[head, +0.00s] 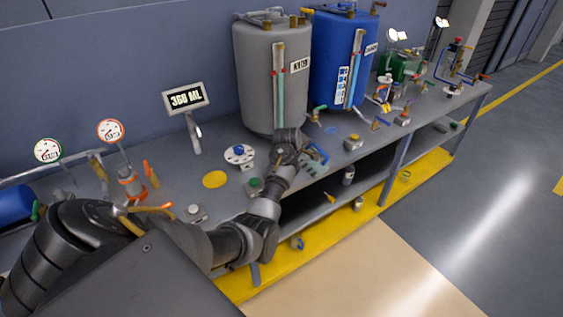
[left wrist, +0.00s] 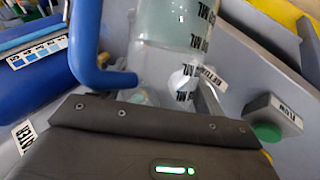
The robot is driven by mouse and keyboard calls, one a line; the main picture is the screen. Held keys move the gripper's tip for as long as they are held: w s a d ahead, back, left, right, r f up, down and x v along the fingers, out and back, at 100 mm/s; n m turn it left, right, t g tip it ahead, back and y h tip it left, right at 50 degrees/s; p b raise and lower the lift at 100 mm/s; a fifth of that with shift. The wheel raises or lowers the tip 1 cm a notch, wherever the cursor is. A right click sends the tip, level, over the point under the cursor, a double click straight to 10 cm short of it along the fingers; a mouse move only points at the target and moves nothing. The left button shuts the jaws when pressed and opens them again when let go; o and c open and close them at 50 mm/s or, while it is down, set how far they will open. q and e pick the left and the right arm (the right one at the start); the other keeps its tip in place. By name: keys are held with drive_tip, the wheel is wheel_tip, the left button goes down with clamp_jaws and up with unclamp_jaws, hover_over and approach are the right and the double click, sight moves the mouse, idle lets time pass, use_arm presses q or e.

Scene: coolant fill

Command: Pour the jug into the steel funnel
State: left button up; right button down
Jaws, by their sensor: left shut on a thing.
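The jug (left wrist: 165,50) is clear, with a blue handle (left wrist: 88,45) and black markings that read upside down in the left wrist view. My left gripper (head: 300,155) is shut on the jug, with its dark body across the bottom of the left wrist view. In the head view only a small blue-teal part of the jug (head: 318,160) shows past the gripper, near the bench's front edge below the tanks. I cannot make out the steel funnel in either view. How much liquid is in the jug is unclear. My right gripper is not in view.
A grey tank (head: 265,85) and a blue tank (head: 335,65) stand at the back of the bench. A display (head: 185,98) reads about 360 ML. A yellow disc (head: 215,179), a white disc with a blue knob (head: 240,155) and a green button (left wrist: 268,133) are nearby.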

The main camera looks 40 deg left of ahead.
use_arm(q)
drive_tip(key=shift+s+a+r+n+t+h+b, duration=0.1)
drive_tip(key=shift+a+r+n+t+h+b, duration=0.15)
drive_tip(key=shift+h+b, duration=0.7)
drive_tip(key=shift+s+a+r+n+t+h+b, duration=0.15)
drive_tip(key=shift+a+r+n+h+b, duration=0.2)
drive_tip(key=shift+b, duration=1.2)
idle(0.8)
drive_tip(key=shift+s+a+f+n+h+b, duration=0.1)
drive_tip(key=shift+a+f+h+b, duration=0.15)
drive_tip(key=shift+a, duration=0.1)
drive_tip(key=shift+a+f+n+h+b, duration=0.1)
drive_tip(key=shift+a+h+b, duration=0.1)
drive_tip(key=shift+a, duration=0.2)
drive_tip(key=shift+s+a+f+n+h+b, duration=0.1)
drive_tip(key=shift+a+f+h+b, duration=0.15)
drive_tip(key=shift+a, duration=0.1)
idle(0.5)
drive_tip(key=shift+s+a+r+n+t+h, duration=0.1)
drive_tip(key=shift+a+r+n+t+h, duration=0.1)
drive_tip(key=shift+a+n+t+h, duration=0.45)
idle(1.0)
drive_tip(key=shift+d+m+g, duration=0.15)
drive_tip(key=shift+m+g, duration=0.1)
